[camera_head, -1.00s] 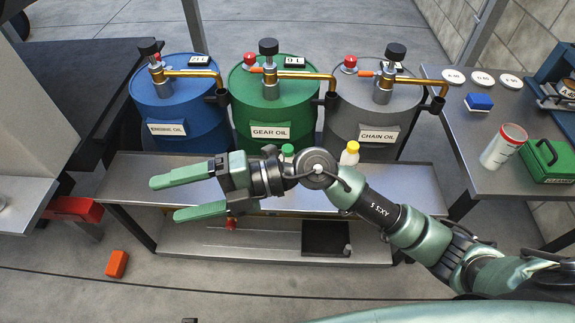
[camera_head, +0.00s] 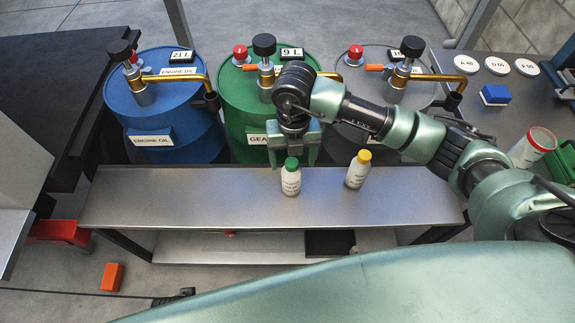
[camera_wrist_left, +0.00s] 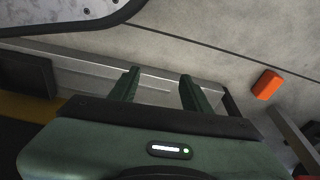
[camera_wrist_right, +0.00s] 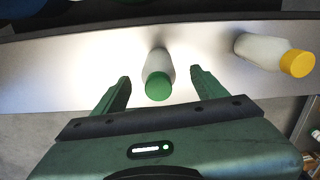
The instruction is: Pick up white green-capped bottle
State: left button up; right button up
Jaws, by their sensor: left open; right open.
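The white green-capped bottle (camera_head: 291,180) stands upright on the steel bench (camera_head: 140,201) in front of the green drum. My right gripper (camera_head: 294,160) is open and points down just behind and above the bottle in the head view. In the right wrist view the bottle (camera_wrist_right: 159,66) shows between and beyond the two open fingers (camera_wrist_right: 160,85), with no contact visible. My left gripper (camera_wrist_left: 158,84) is open and empty in the left wrist view, over the floor and a metal rail; it is not in the head view.
A yellow-capped white bottle (camera_head: 358,170) stands to the right on the same bench. Blue (camera_head: 165,120), green (camera_head: 238,100) and grey drums with pumps stand close behind. The bench is clear to the left. An orange block (camera_head: 112,277) lies on the floor.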

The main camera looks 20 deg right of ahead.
aim_at(292, 176)
jog(key=f, duration=0.4)
jog(key=f+b, duration=0.1)
jog(key=f, duration=0.1)
jog(key=shift+s+a, duration=0.2)
jog(key=shift+s, duration=0.1)
jog(key=shift+f, duration=0.5)
pick_arm(q)
jog(key=r, duration=0.1)
jog(key=w+r, duration=0.1)
jog(key=r, duration=0.1)
jog(key=shift+w+d+r, duration=0.1)
jog(key=shift+r, duration=0.05)
pick_arm(e)
grip_shut()
